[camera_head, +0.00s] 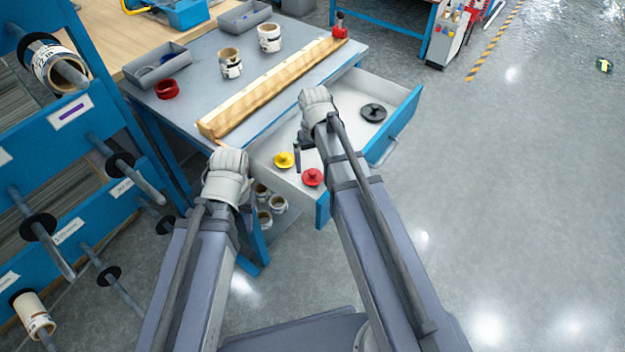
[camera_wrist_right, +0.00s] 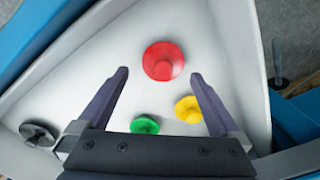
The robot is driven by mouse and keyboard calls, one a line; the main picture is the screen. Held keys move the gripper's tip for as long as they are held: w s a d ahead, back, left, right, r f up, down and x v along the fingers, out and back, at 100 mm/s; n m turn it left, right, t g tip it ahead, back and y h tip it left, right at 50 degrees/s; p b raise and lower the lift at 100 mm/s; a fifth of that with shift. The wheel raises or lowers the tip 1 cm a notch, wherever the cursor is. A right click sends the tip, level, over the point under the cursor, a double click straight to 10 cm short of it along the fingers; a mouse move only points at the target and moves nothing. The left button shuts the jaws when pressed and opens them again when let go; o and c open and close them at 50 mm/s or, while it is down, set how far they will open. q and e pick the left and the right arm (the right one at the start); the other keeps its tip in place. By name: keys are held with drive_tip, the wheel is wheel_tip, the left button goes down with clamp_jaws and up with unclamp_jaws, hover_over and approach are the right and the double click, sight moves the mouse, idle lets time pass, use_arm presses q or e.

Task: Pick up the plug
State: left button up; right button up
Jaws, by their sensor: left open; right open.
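Several round plugs with knobs lie in the open white drawer (camera_head: 345,132). The red plug (camera_head: 312,177) is near the drawer's front corner; it also shows in the right wrist view (camera_wrist_right: 163,61), ahead between my fingertips. The yellow plug (camera_head: 284,159) lies beside it. A green plug (camera_wrist_right: 145,125) shows only in the wrist view, partly covered by my gripper. A black plug (camera_head: 373,112) lies at the drawer's far end. My right gripper (camera_wrist_right: 160,74) is open and empty above the drawer. My left gripper (camera_head: 227,178) is left of the drawer, its fingers mostly hidden behind its wrist.
A blue rack with spindles (camera_head: 60,125) stands at the left.

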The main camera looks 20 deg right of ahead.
sight(313, 171)
drive_tip(key=f+b, duration=0.5)
drive_tip(key=shift+a+f, duration=0.15)
drive_tip(key=shift+a, duration=0.05)
drive_tip(key=c, duration=1.2)
